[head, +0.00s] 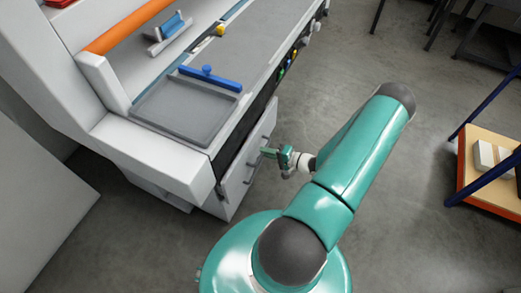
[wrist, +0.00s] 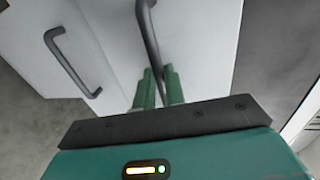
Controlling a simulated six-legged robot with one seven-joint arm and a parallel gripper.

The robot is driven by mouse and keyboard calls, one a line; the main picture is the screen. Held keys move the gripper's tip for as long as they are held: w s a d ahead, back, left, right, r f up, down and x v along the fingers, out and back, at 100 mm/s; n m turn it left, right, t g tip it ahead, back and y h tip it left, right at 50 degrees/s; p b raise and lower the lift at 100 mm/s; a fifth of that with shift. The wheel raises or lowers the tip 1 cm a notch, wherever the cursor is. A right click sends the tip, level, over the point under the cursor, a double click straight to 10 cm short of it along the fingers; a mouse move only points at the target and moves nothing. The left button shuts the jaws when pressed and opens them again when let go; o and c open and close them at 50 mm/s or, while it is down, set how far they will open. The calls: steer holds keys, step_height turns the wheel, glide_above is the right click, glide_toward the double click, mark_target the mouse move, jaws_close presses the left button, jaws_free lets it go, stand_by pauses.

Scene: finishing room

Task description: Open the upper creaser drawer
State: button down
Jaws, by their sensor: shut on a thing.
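The creaser (head: 206,140) is a pale grey machine with a grey top, and it has white drawer fronts (head: 240,175) below its dark side strip. My gripper (head: 268,152) is at the upper part of these fronts. In the wrist view my gripper's green fingers (wrist: 159,82) are shut on a dark bar handle (wrist: 150,35) of one white front (wrist: 205,40). A second dark handle (wrist: 72,65) is on the neighbouring front to the left, apart from the fingers. The fingers hide the lower end of the gripped handle. I cannot tell whether the gripped drawer stands out at all.
A grey tray with a blue bar (head: 207,76) lies on the creaser top. Coloured knobs (head: 290,62) line its side edge. An orange-edged stand (head: 482,190) with blue legs is at the right. Grey floor (head: 420,240) between is clear.

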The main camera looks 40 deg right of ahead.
steer(key=f+v, duration=0.3)
steer(key=v, duration=1.3)
steer(key=s+f+v, duration=0.1)
steer(key=f+v, duration=0.3)
steer(key=v, duration=1.3)
steer(key=shift+s, duration=0.2)
steer(key=shift+d, duration=0.1)
steer(key=c, duration=1.5)
jaws_free()
steer(key=v, duration=1.3)
steer(key=shift+s, duration=0.4)
steer(key=shift+d+r, duration=0.1)
